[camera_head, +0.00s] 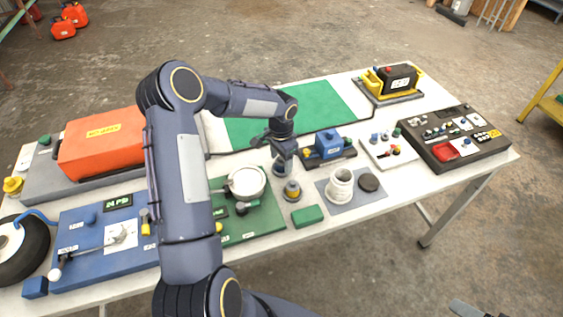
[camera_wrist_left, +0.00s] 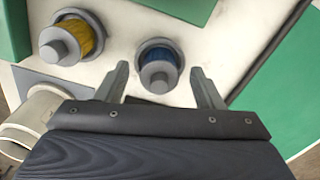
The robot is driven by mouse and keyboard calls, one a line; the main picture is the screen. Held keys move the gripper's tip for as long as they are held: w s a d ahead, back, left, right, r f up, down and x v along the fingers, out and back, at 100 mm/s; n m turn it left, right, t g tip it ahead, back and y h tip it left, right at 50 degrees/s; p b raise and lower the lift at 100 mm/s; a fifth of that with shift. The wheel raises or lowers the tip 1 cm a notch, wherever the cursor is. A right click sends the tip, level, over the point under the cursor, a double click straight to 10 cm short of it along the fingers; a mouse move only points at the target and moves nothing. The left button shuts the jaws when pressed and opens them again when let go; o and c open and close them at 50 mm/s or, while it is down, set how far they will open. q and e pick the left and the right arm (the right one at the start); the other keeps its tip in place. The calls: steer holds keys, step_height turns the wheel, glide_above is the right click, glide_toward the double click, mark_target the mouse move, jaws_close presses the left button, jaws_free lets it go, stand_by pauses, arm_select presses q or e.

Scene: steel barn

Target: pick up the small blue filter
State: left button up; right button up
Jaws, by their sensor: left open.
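The small blue filter (camera_wrist_left: 158,52) stands on the white table in the left wrist view, with a grey cap and a blue ribbed body. In the head view the filter (camera_head: 281,170) is partly hidden below my left gripper (camera_head: 284,155). In the left wrist view my left gripper (camera_wrist_left: 160,78) is open, with one finger on each side of the filter in the picture. I cannot tell whether the fingertips are level with it or above it. Nothing is held.
A yellow filter (camera_head: 292,190) stands just in front of the blue one and shows in the left wrist view (camera_wrist_left: 68,40). A green block (camera_head: 308,215), a white cup (camera_head: 341,185) and a blue device (camera_head: 328,146) are close by. A green mat (camera_head: 325,104) lies behind.

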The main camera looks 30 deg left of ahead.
arm_select(q)
steer(key=shift+f, duration=0.1)
steer(key=shift+c, duration=0.2)
steer(key=c, duration=1)
